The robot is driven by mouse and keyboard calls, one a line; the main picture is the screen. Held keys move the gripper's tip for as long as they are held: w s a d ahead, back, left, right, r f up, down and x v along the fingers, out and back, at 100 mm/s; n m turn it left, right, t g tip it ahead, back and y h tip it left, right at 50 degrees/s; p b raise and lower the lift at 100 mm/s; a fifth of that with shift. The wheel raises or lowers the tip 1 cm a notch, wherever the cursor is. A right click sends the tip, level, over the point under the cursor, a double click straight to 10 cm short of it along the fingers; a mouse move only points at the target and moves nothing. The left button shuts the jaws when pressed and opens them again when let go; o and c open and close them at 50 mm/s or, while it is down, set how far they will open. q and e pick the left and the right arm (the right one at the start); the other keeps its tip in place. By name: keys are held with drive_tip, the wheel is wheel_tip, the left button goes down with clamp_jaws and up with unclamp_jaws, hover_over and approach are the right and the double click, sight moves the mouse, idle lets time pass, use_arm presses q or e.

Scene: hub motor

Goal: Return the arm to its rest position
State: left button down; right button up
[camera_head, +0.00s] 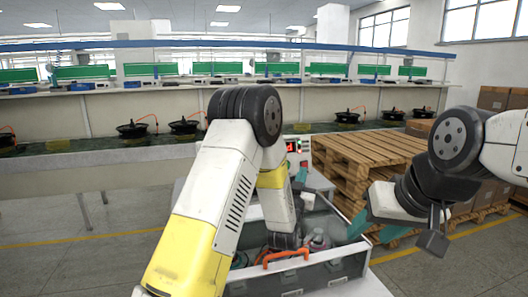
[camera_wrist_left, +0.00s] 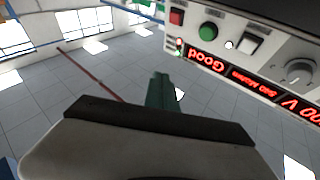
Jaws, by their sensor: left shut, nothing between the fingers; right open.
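My left arm (camera_head: 205,215) rises from the lower left of the head view, bends at a dark elbow and comes down over an open grey case. My left gripper (camera_wrist_left: 162,92) shows in the left wrist view as green fingers closed together with nothing between them.
The grey case (camera_head: 330,268) has an orange handle and holds several items. A test instrument (camera_wrist_left: 245,55) beside the left gripper reads "Good"; its red display also shows in the head view (camera_head: 292,146). Wooden pallets (camera_head: 365,155) stand right. Several hub motors line the conveyor (camera_head: 100,160).

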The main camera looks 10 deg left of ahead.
use_arm(q)
drive_tip(key=s+a+r+n+g+y, duration=0.1)
drive_tip(key=s+a+r+n+g, duration=0.1)
drive_tip(key=s+a+r+g, duration=0.6)
drive_tip(key=s+a+f+g, duration=0.1)
drive_tip(key=s+a+g, duration=0.2)
drive_tip(key=s, duration=1.1)
drive_tip(key=s+a+f+g+y, duration=0.1)
drive_tip(key=s+a+g, duration=0.2)
drive_tip(key=s, duration=1.1)
drive_tip(key=a, duration=0.3)
drive_tip(key=shift+s+f+n+g, duration=0.2)
drive_tip(key=shift+s+n+g, duration=0.1)
drive_tip(key=shift+g, duration=0.1)
